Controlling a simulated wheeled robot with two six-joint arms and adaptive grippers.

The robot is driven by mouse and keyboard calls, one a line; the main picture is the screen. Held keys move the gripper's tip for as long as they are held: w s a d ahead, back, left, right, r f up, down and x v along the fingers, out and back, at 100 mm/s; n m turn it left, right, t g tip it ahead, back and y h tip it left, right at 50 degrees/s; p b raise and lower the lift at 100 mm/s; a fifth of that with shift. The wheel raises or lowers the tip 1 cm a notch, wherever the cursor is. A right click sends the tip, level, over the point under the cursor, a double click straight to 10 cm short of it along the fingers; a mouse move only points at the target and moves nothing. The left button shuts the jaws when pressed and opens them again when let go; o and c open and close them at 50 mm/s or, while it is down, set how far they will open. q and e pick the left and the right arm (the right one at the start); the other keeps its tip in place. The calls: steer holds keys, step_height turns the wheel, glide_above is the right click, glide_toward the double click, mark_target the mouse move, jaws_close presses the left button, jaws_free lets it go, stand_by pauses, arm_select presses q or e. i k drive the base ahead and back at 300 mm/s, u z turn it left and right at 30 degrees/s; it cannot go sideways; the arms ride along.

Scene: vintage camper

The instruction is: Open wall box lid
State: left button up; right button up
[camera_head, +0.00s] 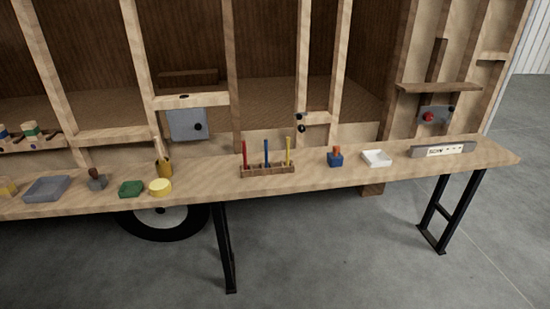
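A grey wall box (183,122) is mounted on the wooden wall frame at left of centre, just under a short horizontal beam and above the bench. Its flat grey front has a dark round knob at the lower right. The front looks closed, but hinges and any gap are too small to make out. Neither of my grippers shows in the head view.
A long wooden bench (325,172) on black legs runs in front of the wall. It holds a rack (267,170) with coloured sticks, a yellow round item (160,187), a green block (131,188), a white tray (377,158) and a power strip (443,150). A grey panel (435,115) with a red knob is at right.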

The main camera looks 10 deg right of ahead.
mark_target(187, 125)
steer(key=z, duration=0.55)
steer(key=i, duration=1.45)
steer(key=u, duration=0.6)
